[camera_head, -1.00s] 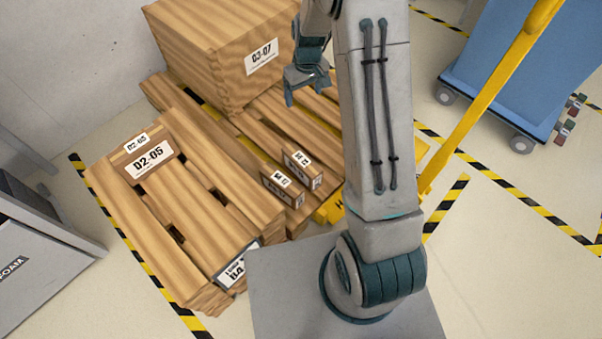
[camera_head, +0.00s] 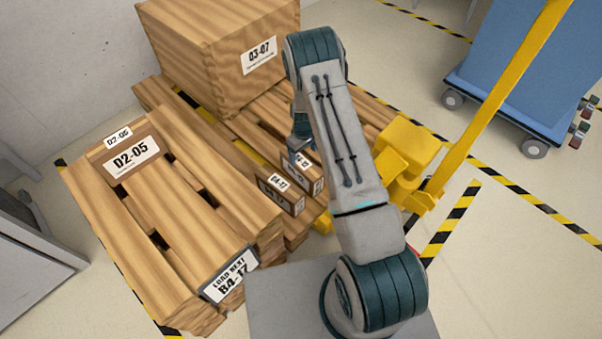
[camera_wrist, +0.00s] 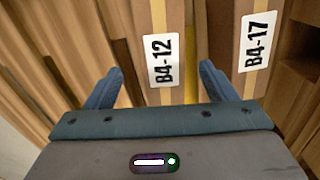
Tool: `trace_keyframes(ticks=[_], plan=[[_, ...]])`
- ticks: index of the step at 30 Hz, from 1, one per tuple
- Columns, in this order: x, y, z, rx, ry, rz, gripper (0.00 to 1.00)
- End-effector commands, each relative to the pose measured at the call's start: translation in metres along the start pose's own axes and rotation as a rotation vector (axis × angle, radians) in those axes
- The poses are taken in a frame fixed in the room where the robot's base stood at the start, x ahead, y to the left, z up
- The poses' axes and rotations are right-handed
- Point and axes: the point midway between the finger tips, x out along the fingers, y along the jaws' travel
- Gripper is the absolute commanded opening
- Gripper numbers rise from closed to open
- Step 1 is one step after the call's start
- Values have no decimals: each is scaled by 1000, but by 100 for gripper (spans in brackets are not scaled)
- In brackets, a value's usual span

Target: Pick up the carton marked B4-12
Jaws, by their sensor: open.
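The carton marked B4-12 (camera_head: 316,182) is a small brown box standing upright on the wooden pallet, partly hidden by my arm in the head view. In the wrist view, the B4-12 carton (camera_wrist: 164,95) shows its white label between my fingers. My gripper (camera_wrist: 161,72) is open and empty, with one finger on each side of the carton in the picture. I cannot tell the height gap or whether they touch. A similar carton marked B4-17 (camera_head: 286,200) stands beside it, and in the wrist view it (camera_wrist: 257,78) is right of my right finger.
A large box marked D3-07 (camera_head: 215,55) stands behind on the pallet. Stacked pallets (camera_head: 190,215) at left carry a D2-05 plate and a sign with B4-17. A yellow pallet jack (camera_head: 410,150) is close on the right. A blue covered cart (camera_head: 520,70) stands farther right.

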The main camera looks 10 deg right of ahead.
Motion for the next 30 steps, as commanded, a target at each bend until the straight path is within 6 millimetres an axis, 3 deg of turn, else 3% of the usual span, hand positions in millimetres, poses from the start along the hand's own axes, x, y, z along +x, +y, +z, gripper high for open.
trace_keyframes(ticks=[3, 13, 21, 29, 30], plan=[[24, 0, 0, -1, -2, -1, 78], [47, -1, -1, 0, -1, 0, 78], [86, -4, -4, 0, -1, 0, 78], [89, -4, -4, 1, 0, 0, 78], [89, -4, -4, 1, 0, 0, 73]])
